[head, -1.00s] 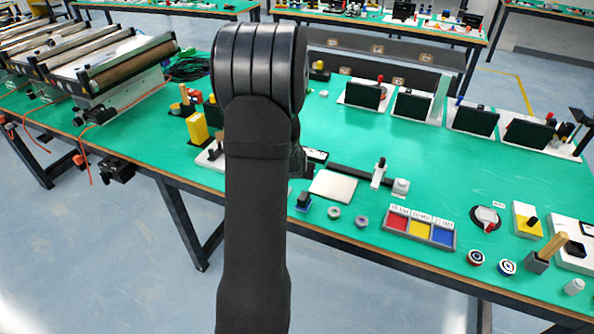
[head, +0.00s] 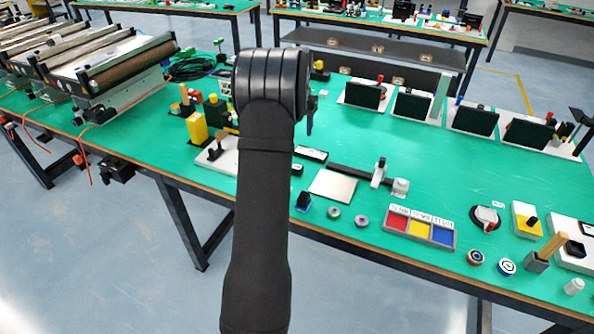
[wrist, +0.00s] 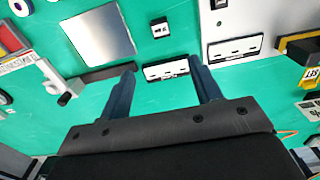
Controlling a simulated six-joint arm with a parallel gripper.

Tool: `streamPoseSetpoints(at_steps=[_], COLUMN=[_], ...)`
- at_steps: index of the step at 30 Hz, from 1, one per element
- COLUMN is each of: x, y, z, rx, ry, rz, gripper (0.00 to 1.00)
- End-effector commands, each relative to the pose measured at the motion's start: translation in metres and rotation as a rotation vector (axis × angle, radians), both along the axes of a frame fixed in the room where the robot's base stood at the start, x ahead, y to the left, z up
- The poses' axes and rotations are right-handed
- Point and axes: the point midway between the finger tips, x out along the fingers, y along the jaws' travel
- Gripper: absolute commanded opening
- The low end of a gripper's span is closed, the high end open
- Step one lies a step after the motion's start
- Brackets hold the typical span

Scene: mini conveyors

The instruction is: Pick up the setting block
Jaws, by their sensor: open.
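My gripper (wrist: 161,66) is open and empty in the wrist view, its two dark fingers spread above the green table. A black and yellow block (wrist: 312,72) with lettering that seems to begin "SET" is cut off at the right edge of that view; I take it as the setting block. It lies to the side of my right-hand finger, clear of it. A yellow upright block (head: 196,128) left of my arm in the head view appears to be the same one. In the head view my arm hides most of the gripper.
A white strip with dark inlays (wrist: 166,69) lies between the fingertips in the picture. A small black block (wrist: 160,27), a metal plate (head: 333,186) and a white base (head: 215,157) are nearby. A three-colour tray (head: 442,237) stands right.

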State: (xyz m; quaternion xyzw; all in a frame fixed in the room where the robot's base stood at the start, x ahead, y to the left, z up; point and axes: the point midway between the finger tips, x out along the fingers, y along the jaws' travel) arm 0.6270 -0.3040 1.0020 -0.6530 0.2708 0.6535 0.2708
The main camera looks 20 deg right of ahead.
Motion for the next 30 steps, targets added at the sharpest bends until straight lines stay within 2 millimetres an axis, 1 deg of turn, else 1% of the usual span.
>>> streamPoseSetpoints(at_steps=[12, 15, 18, 23, 25, 30], x=[-0.001, -0.001, 0.000, -0.001, -0.001, -0.002], y=[0.001, 0.001, 0.000, 0.001, 0.001, 0.004], z=[-0.087, -0.103, -0.112, -0.119, -0.125, -0.150], rx=[0.001, 0.001, 0.000, 0.000, 0.001, 0.001], ry=[0.003, 0.003, 0.000, 0.000, 0.001, 0.002], rz=[0.001, 0.001, 0.001, 0.001, 0.001, 0.001], gripper=[0.58, 0.58, 0.58, 0.58, 0.58, 0.58])
